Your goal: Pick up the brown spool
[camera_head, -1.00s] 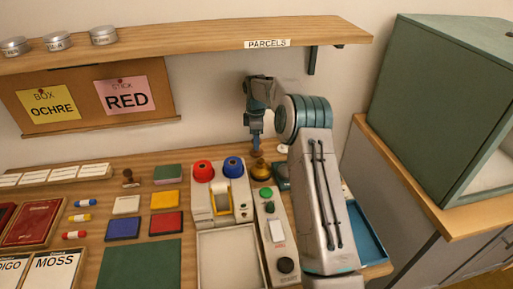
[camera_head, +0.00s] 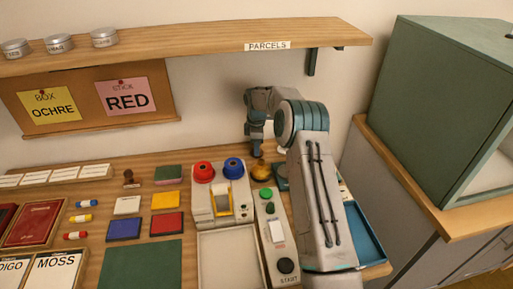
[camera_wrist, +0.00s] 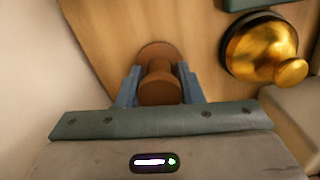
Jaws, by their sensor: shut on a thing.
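The brown spool (camera_wrist: 159,83) shows in the wrist view, between the two blue fingers of my gripper (camera_wrist: 160,88). The fingers are shut on its narrow middle, and its wide round end spreads beyond the fingertips. The wooden table top lies beyond it; I cannot tell whether the spool touches it. In the head view my gripper (camera_head: 257,148) is low at the back of the table, and I cannot make out the spool there.
A brass bell (camera_wrist: 262,50) is close to the right of the spool; it also shows in the head view (camera_head: 260,170). The wall is close behind, and the parcels shelf (camera_head: 200,42) hangs above.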

